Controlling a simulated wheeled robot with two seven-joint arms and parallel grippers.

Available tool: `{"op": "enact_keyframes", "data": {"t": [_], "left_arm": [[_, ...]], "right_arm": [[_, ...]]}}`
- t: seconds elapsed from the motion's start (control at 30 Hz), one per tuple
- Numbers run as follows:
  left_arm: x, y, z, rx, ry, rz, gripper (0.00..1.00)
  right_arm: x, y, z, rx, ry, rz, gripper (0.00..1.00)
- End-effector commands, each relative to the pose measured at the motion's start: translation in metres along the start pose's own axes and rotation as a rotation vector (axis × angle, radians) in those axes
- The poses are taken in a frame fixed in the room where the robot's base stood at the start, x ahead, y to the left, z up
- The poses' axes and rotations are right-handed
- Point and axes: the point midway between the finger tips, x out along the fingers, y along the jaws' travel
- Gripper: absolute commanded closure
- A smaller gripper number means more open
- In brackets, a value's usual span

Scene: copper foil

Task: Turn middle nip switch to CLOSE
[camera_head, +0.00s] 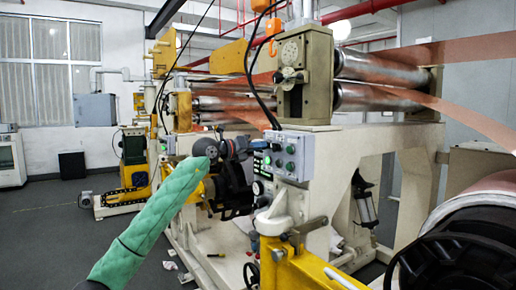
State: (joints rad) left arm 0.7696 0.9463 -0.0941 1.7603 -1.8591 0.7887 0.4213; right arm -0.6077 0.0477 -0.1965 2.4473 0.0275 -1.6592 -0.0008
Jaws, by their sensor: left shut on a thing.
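A light grey control box (299,152) is mounted on the machine's near frame and carries several green and dark buttons and knobs. My left gripper (262,146) reaches it from the left, with its fingertips at the upper left part of the panel face. It is shut on a small switch there, which the fingers mostly hide. I cannot read the switch's label or its position. The green-sleeved left arm (155,215) comes up from the bottom left. My right gripper is not in view.
The machine's rollers (375,97) carry copper foil (462,105) above and right of the box. A yellow bracket (300,268) sits below. Open floor (45,235) lies at the left.

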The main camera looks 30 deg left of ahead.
Motion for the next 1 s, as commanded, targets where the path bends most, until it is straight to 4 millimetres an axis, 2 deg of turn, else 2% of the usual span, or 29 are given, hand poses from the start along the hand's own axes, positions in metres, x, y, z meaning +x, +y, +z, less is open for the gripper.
{"op": "enact_keyframes", "data": {"t": [0.5,0.53,0.63,1.0], "left_arm": [[-0.0009,0.0,0.003,-0.021,-0.005,0.0,1.0],[-0.0009,0.0,0.003,-0.021,-0.005,0.0,0.9],[-0.0008,-0.0001,0.0026,-0.021,-0.004,0.0,0.7],[-0.0047,0.0011,0.0,-0.02,-0.002,0.001,0.7]], "right_arm": [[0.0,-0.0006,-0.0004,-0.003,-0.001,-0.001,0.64],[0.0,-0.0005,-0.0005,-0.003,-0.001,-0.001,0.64],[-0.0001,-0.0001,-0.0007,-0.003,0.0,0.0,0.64],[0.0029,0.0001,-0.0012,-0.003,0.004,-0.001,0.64]]}}
